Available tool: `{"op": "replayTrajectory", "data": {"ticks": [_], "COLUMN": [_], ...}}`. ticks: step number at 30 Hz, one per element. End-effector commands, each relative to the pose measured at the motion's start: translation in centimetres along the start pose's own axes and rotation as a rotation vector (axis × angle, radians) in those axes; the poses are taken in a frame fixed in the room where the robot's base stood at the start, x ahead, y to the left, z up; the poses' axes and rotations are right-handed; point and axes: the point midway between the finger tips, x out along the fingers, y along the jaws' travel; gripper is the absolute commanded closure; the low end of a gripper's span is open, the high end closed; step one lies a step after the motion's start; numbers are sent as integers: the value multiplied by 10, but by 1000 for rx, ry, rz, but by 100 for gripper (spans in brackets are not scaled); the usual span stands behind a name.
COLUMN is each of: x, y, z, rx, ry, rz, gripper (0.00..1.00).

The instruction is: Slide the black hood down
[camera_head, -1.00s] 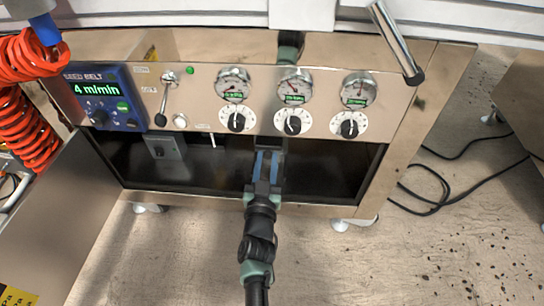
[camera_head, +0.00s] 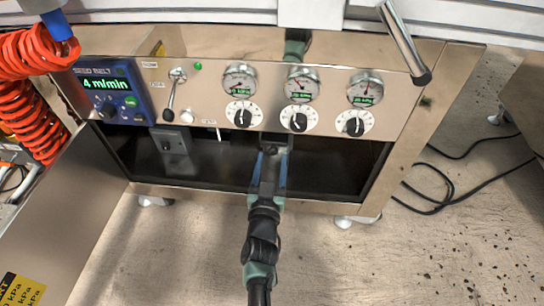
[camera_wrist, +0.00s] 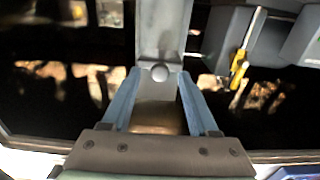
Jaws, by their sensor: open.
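A black surface (camera_head: 325,170) fills the opening below the machine's control panel; I cannot tell how much of it is the black hood. My gripper (camera_head: 270,157) reaches into this opening, its upper tips close under the panel's lower edge. In the wrist view my gripper (camera_wrist: 158,84) is open, its two blue fingers apart. A grey upright bar (camera_wrist: 153,35) with a round knob (camera_wrist: 160,73) shows between and beyond the fingertips. I cannot tell whether the fingers touch it. Dark surface with brownish patches lies on both sides.
The steel panel (camera_head: 215,125) carries gauges, dials, a small lever (camera_head: 172,93) and a blue display (camera_head: 105,92). A grey box (camera_head: 172,140) sits in the opening's left part. The wrist view shows a yellow-handled tool (camera_wrist: 239,68). A red coiled hose (camera_head: 35,55) hangs at left. Cables (camera_head: 445,195) lie right.

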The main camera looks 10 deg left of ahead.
Motion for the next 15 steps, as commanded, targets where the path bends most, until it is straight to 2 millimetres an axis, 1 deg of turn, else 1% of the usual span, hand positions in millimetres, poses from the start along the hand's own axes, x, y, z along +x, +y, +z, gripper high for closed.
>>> {"op": "replayTrajectory", "data": {"ticks": [1, 5, 9, 12, 15], "x": [-9, -37, -69, -88, -103], "y": [0, -1, 0, 0, 0], "z": [-4, -6, -6, -4, -3], "rx": [-1, -2, -1, -1, -1], "ry": [-4, -6, -6, -6, -4], "rz": [-2, -3, -2, -2, -2], "gripper": [40, 40, 40, 40, 40]}}
